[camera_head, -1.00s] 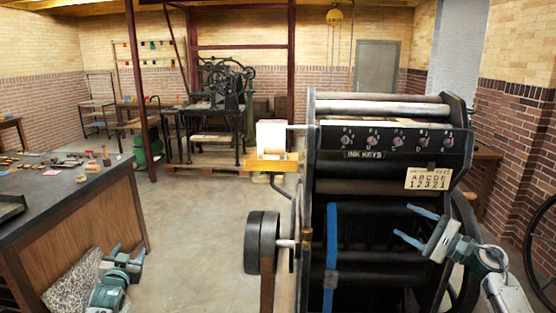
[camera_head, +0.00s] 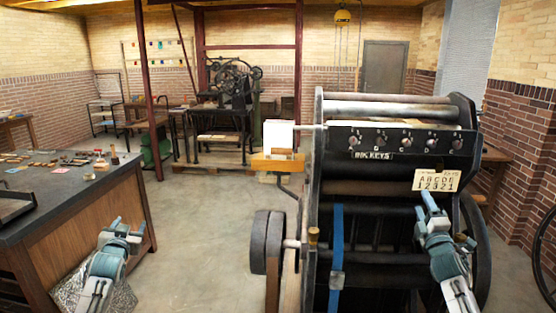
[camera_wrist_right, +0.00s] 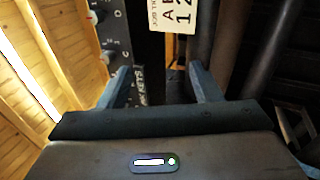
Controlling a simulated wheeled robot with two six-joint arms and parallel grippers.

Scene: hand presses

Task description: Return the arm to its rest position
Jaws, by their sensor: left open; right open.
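My right gripper (camera_head: 424,200) is open and empty in front of the right part of the black press (camera_head: 380,185), just below the card with letters and numbers (camera_head: 437,180). Its two blue-grey fingers stand apart in the right wrist view (camera_wrist_right: 160,85), with the card (camera_wrist_right: 171,14) beyond them. My left gripper (camera_head: 126,226) is at the lower left, beside the dark-topped counter; its fingers point up and away, and nothing shows between them.
The press carries a row of ink key knobs (camera_head: 405,142) and a blue strap (camera_head: 337,245). A dark wheel (camera_head: 262,240) stands at its left. The counter (camera_head: 85,200) holds small tools and a tray (camera_head: 14,203). Open floor (camera_head: 205,225) lies between counter and press.

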